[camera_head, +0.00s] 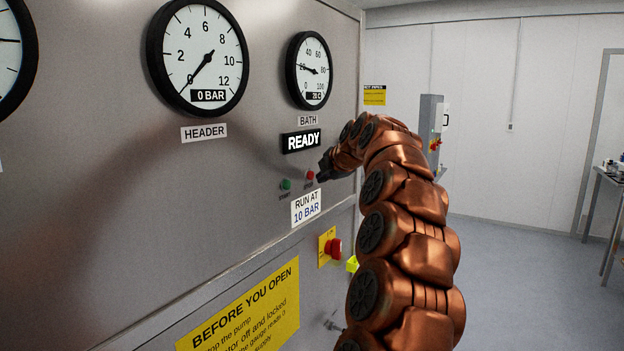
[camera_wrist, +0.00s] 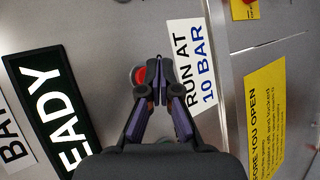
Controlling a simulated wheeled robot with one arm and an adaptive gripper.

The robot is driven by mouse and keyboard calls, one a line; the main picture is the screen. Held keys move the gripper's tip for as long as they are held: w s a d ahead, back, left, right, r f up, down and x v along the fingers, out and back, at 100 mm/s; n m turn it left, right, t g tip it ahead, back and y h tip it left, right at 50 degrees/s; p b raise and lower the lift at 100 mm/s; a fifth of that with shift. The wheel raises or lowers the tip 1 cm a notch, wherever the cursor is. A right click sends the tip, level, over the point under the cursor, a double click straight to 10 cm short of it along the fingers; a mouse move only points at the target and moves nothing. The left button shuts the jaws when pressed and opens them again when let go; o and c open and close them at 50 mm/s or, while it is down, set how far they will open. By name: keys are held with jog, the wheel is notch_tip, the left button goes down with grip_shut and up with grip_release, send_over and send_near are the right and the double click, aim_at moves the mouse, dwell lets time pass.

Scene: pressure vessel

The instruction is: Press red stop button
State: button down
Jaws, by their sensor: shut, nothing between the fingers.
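A small red button (camera_head: 310,175) sits on the grey panel, right of a green button (camera_head: 285,184) and below the lit READY display. In the wrist view the red button (camera_wrist: 139,76) shows beside my fingers, partly covered by them. My gripper (camera_head: 321,174) is shut and empty, its tips close to the panel at the red button's right side. In the wrist view my gripper's tips (camera_wrist: 159,62) lie between the button and the RUN AT 10 BAR label. I cannot tell whether they touch the panel or the button.
A larger red mushroom button (camera_head: 334,247) on a yellow plate sits lower on the panel, near my arm. The READY display (camera_head: 301,140) is above the small buttons. The header gauge (camera_head: 198,55) reads 0 BAR. Open floor lies to the right.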

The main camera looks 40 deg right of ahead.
jog(key=s, duration=0.1)
jog(key=s+d+b, duration=0.1)
jog(key=s, duration=0.1)
jog(key=s+b, duration=0.1)
jog(key=shift+s+d, duration=0.25)
jog(key=shift+s, duration=0.15)
dwell(0.7)
